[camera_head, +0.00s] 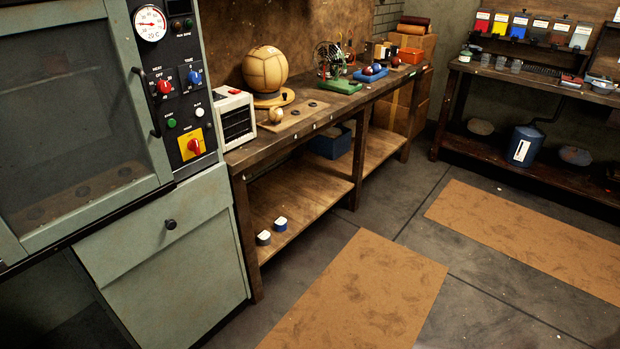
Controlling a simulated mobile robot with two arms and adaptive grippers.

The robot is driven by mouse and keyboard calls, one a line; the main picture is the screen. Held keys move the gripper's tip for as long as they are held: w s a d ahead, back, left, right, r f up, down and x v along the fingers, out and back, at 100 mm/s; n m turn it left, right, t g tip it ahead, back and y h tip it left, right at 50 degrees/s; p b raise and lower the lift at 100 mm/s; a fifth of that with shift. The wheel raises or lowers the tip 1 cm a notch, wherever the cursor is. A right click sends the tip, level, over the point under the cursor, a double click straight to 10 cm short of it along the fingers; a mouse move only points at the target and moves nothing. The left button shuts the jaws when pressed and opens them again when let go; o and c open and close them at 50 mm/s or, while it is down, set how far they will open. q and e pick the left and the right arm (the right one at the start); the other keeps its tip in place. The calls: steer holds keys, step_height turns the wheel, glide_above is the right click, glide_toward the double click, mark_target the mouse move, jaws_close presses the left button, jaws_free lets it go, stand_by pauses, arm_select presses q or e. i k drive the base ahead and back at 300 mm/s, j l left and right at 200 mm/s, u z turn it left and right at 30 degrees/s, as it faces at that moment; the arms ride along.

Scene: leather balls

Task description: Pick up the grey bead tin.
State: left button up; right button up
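A small round grey tin (263,238) with a pale top sits on the lower shelf of the wooden workbench, near its front left corner. It looks like the grey bead tin, but it is too small to read any label. A similar blue tin (281,225) with a pale top stands just behind it to the right. Neither of my grippers is in view.
The workbench shelf (310,190) is mostly bare, with a dark blue bin (332,142) further back. A green oven cabinet (165,255) stands left of the bench. Brown mats (365,295) lie on the open floor. Another bench (540,85) stands at the back right.

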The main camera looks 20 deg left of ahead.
mark_target(265, 238)
steer(key=i+u, duration=0.15)
steer(key=i, duration=0.35)
steer(key=i+l+u, duration=0.2)
steer(key=i, duration=0.3)
steer(key=i+l+u, duration=0.15)
steer(key=i, duration=0.35)
